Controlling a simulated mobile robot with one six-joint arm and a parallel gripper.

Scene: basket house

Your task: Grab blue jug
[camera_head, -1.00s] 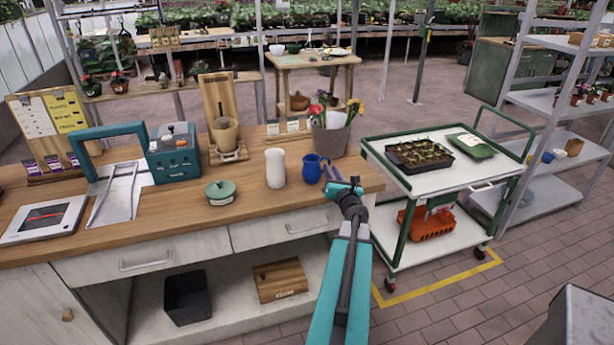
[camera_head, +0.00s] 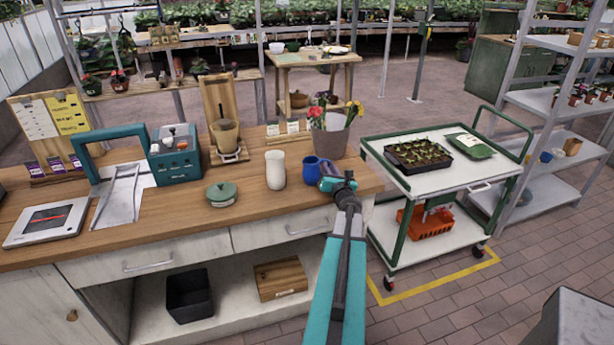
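The blue jug (camera_head: 311,169) stands upright on the wooden counter top, close to the front right part of the bench. My gripper (camera_head: 325,181) is at the jug's right side, low by its handle side, reaching in from the right front. The teal fingers overlap the jug's right edge in the picture. The handle is mostly hidden behind them. I cannot tell whether the fingers touch the jug or how far apart they are.
A white vase (camera_head: 275,170) stands just left of the jug. A grey pot of flowers (camera_head: 329,138) stands close behind it. A green lidded pot (camera_head: 221,193) is further left. The green-framed cart (camera_head: 440,190) is right of the wooden counter (camera_head: 250,213).

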